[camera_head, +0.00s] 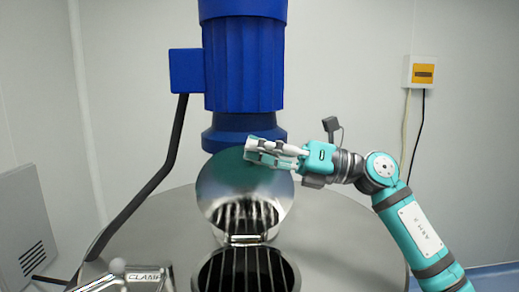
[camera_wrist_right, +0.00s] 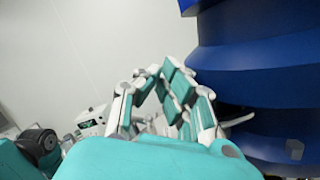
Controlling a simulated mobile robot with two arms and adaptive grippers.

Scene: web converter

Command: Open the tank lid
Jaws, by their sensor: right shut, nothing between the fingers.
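The tank lid (camera_head: 222,190) is a round, shiny metal disc. In the head view it stands raised and tilted back on its hinge (camera_head: 246,240), behind the round tank opening (camera_head: 246,272). The opening is uncovered, with a dark inside and bright bars or reflections. My right gripper (camera_head: 250,151) is shut and empty at the lid's upper edge; I cannot tell whether it touches the lid. In the right wrist view its fingers (camera_wrist_right: 160,72) come together beside a blue body, and the lid cannot be made out. My left gripper is not in view.
A blue motor (camera_head: 243,70) stands above and behind the lid, close to my right gripper. A black cable (camera_head: 160,185) runs down on its left. The grey tank top (camera_head: 335,240) is clear on the right. A metal part marked CLAMP (camera_head: 142,277) sits at lower left.

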